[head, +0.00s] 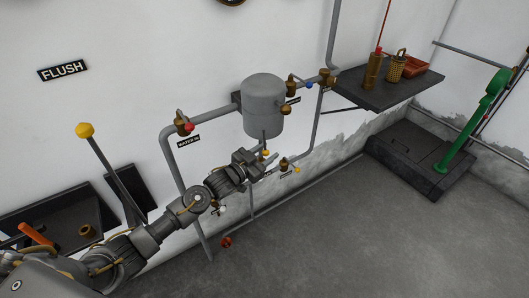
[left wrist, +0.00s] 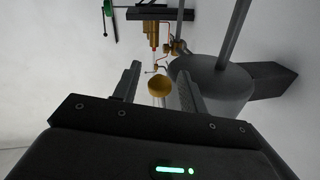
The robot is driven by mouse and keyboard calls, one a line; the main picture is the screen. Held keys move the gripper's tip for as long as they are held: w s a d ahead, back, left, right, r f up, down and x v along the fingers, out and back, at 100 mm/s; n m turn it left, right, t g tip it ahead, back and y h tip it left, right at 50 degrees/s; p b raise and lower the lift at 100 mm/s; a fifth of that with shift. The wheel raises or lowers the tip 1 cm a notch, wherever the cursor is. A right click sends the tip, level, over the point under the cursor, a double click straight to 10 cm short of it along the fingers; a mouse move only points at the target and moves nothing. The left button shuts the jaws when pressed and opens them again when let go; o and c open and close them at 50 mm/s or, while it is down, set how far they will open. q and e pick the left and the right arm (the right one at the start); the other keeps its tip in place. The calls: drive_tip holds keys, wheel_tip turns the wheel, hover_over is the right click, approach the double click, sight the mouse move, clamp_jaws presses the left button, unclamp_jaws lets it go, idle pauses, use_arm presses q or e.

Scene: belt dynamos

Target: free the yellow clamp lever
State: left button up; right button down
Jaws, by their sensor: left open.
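A small yellow knob (head: 265,152) shows below the grey tank, right by my left gripper (head: 268,162). In the left wrist view a round yellow knob (left wrist: 160,86) lies between the two open fingers of my left gripper (left wrist: 158,82), with space on both sides. No finger is seen to touch it. The lever's shaft and whatever it clamps are hidden or too small to tell. A second yellow knob (head: 297,170) sits to the right on the lower pipe valve. My right gripper is not in view.
The grey tank (head: 264,95) and pipes (head: 166,160) are close to my left arm. A tall yellow-knobbed lever (head: 86,130) stands at left. The floor (head: 330,240) is mostly clear.

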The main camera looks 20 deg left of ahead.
use_arm(q)
clamp_jaws()
drive_tip(key=shift+a, duration=0.1)
idle(0.3)
